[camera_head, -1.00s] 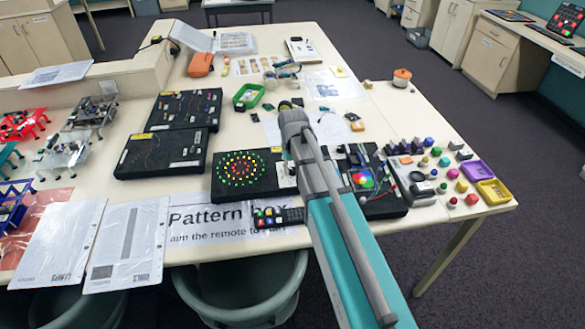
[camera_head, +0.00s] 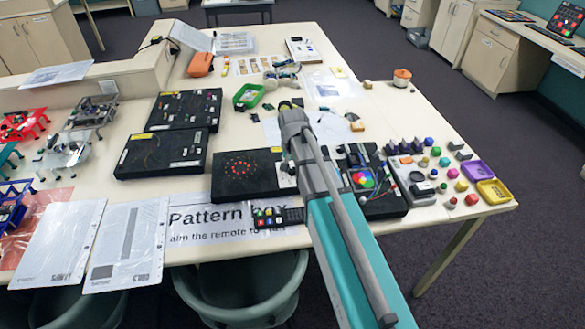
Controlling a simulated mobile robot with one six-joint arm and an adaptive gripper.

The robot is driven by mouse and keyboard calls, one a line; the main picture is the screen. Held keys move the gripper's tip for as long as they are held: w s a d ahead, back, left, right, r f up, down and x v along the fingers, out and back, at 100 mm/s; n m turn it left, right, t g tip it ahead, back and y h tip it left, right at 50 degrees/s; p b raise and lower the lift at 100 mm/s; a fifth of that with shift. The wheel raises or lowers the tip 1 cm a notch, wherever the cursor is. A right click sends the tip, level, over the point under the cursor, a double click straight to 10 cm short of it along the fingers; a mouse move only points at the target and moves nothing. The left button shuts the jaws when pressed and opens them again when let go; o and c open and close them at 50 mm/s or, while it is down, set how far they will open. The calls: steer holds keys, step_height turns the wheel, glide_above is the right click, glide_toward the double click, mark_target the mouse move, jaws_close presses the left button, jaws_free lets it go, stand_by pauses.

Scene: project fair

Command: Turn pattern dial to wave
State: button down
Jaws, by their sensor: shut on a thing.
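The pattern box (camera_head: 232,186) is a flat black panel near the front of the table. Its light display (camera_head: 244,166) shows a small cluster of red lights in rings. The right part of the box is hidden behind my arm, and I cannot see the pattern dial or its pointer.
A remote (camera_head: 278,217) lies on the "Pattern box" sheet (camera_head: 205,222) in front. A black board with a colour wheel (camera_head: 385,205) is close to the right of my arm. Small coloured knobs and a yellow tray (camera_head: 493,191) are farther right. Black boards (camera_head: 160,155) stand to the left.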

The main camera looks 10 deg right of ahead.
steer(key=shift+c, duration=1.6)
jaws_free()
steer(key=shift+n, duration=0.4)
